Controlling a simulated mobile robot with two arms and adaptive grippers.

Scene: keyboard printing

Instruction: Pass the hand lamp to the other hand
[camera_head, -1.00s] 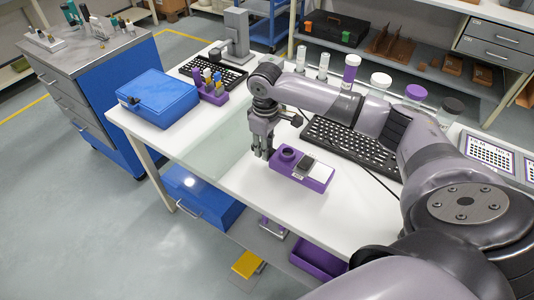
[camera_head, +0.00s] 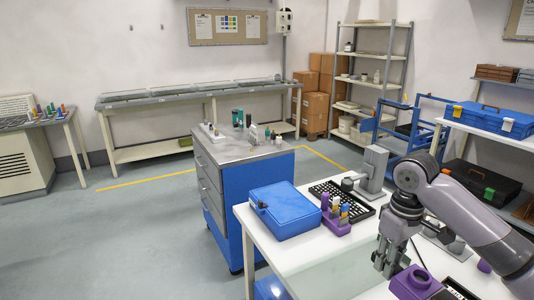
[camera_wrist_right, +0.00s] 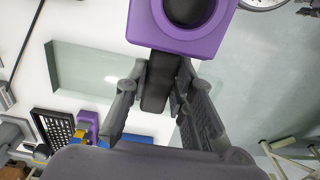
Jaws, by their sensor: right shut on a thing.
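The hand lamp seems to be the purple block with a round dark opening (camera_head: 413,292) at the lower edge of the head view, partly cut off. Its purple head also fills the top of the right wrist view (camera_wrist_right: 190,45), with a dark grip running down from it. My right gripper (camera_head: 386,264) points down at the lamp's left end. In the right wrist view, its two fingers (camera_wrist_right: 157,88) close on the dark grip from both sides. Whether the lamp touches the table is unclear. My left gripper is in neither current view.
The white table (camera_head: 250,228) holds a blue case (camera_head: 284,210), a purple holder with several bottles (camera_head: 336,222) and a black keyboard (camera_head: 345,195). A glassy mat (camera_wrist_right: 95,75) lies below the gripper. A blue cabinet (camera_head: 255,185) stands behind. Floor at left is clear.

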